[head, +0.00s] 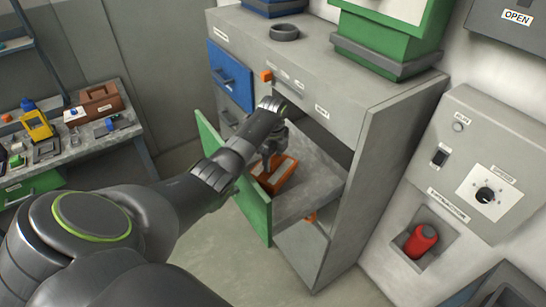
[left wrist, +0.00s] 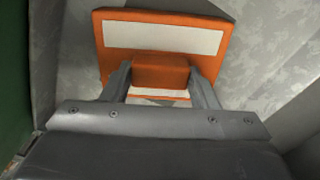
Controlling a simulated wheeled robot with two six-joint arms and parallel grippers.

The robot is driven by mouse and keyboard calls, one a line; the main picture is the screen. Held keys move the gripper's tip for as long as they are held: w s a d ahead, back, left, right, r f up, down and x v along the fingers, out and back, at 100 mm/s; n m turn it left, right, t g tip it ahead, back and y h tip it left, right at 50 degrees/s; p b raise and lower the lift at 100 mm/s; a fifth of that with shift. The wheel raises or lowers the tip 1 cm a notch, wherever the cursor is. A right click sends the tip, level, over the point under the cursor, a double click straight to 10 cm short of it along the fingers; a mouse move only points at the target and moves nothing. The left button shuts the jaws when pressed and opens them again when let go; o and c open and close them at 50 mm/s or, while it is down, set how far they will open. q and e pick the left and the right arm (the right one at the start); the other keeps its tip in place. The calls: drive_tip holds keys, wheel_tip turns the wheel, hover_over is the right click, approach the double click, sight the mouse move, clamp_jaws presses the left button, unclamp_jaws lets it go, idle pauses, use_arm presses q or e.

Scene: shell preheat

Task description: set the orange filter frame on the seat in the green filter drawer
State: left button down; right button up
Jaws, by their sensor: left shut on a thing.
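The orange filter frame (head: 283,176) has a pale panel and is over the grey floor of the open drawer in the head view. It also fills the upper middle of the left wrist view (left wrist: 219,54). My left gripper (head: 270,158) is shut on the frame's orange grip block, which shows between the fingers in the left wrist view (left wrist: 160,72). The green filter drawer (head: 262,208) is pulled out, its green front at the left. I cannot tell whether the frame touches the drawer floor. The seat is not clearly visible. My right gripper is not in view.
The grey cabinet (head: 385,130) rises right of the drawer, with a blue drawer (head: 230,77) at its left. A control panel (head: 480,165) with a knob and a red object (head: 421,240) is at the right. A cluttered workbench (head: 75,150) stands at the left.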

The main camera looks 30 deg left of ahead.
sight(273, 160)
use_arm(q)
drive_tip(key=shift+a, duration=0.1)
drive_tip(key=c, duration=0.9)
unclamp_jaws()
drive_tip(key=shift+f, duration=0.1)
drive_tip(key=shift+c, duration=0.2)
drive_tip(key=o, duration=0.4)
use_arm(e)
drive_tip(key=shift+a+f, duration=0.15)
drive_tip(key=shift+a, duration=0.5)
use_arm(q)
drive_tip(key=shift+r, duration=0.25)
wheel_tip(273, 160, up, 9)
drive_tip(key=b, duration=0.4)
drive_tip(key=shift+r+p, duration=1.25)
drive_tip(key=shift+r, duration=0.25)
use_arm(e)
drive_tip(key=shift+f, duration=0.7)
use_arm(q)
drive_tip(key=shift+f, duration=0.1)
